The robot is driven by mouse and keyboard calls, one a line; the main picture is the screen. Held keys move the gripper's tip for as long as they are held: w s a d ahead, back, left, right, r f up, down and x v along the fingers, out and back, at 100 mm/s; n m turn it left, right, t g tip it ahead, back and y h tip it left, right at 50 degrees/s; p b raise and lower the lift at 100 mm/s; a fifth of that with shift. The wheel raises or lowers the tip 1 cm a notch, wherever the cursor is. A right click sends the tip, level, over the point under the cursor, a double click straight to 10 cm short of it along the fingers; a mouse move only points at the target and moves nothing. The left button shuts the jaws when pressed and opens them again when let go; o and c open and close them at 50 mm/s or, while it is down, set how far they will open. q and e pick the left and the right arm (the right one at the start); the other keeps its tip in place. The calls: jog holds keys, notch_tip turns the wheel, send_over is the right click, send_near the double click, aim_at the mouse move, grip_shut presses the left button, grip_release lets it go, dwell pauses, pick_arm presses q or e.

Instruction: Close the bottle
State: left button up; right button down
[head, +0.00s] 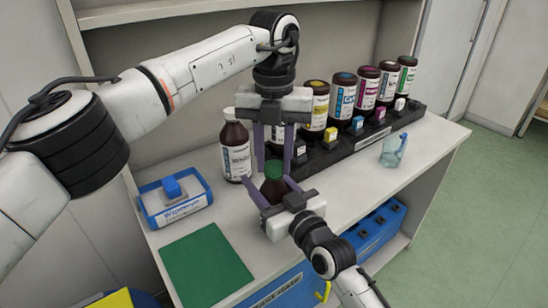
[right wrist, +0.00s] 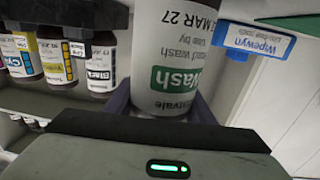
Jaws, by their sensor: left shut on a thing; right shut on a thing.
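In the right wrist view the bottle's white label with a green "Wash" patch (right wrist: 172,72) fills the middle, upside down, between the fingers. I cannot tell how tightly the cap sits on the neck.
Another brown bottle (head: 236,150) with a white cap stands close by on the left. A black rack (head: 340,151) with several ink bottles runs along the back. A blue-and-white wipes box (head: 176,203), a green mat (head: 206,265) and a clear bluish item (head: 393,150) are on the counter.

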pick_arm(q)
jog(key=m, duration=0.4)
jog(key=shift+m, duration=0.3)
jog(key=m, duration=1.4)
jog(key=o, duration=1.3)
jog(key=shift+c, duration=0.2)
